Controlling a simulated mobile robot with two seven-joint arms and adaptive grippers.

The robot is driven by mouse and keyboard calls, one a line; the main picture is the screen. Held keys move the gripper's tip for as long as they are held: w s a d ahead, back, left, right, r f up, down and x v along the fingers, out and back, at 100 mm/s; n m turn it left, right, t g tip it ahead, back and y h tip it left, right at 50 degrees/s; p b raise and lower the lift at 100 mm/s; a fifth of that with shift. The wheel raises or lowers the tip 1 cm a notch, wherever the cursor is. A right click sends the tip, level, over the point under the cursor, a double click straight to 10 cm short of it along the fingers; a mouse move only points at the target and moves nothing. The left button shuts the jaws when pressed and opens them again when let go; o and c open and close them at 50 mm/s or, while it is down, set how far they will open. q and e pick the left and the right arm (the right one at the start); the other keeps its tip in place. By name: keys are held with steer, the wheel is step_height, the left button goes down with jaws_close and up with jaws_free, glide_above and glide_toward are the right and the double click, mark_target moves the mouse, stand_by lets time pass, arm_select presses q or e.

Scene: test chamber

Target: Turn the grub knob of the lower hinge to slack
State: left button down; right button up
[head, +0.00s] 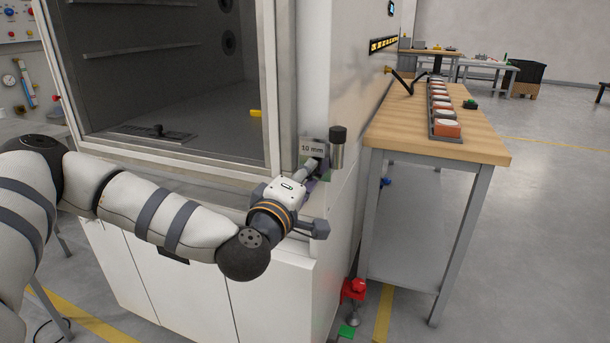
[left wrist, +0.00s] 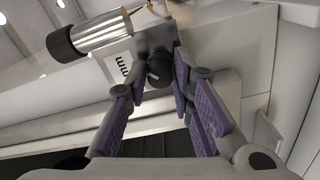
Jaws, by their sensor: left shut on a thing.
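The lower hinge is at the chamber's front right corner. In the left wrist view the barrel (left wrist: 104,34) lies at the upper left. The grub knob (left wrist: 159,70) is small, round and dark, with a pale mark on its face, just beside the plate. My left gripper (head: 316,172) reaches the hinge from the front. In the wrist view its fingers (left wrist: 157,80) are shut on the knob, one on each side. In the head view the gripper hides the knob. My right gripper is not in view.
The chamber's interior (head: 190,100) is open to view behind my left arm, with a yellow piece (head: 255,113) inside. A wooden bench (head: 400,135) stands to the right, carrying a row of orange-and-white items (head: 446,129). A red clamp-like part (head: 353,289) is low by the cabinet.

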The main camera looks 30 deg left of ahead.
arm_select(q)
steer(key=n+b, duration=0.4)
steer(key=n, duration=1.7)
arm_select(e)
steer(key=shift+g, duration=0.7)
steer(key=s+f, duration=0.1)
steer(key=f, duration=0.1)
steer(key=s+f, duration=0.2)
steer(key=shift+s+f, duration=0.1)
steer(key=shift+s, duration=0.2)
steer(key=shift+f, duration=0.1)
arm_select(q)
steer(key=c, duration=1.4)
jaws_free()
steer(key=shift+o, duration=0.2)
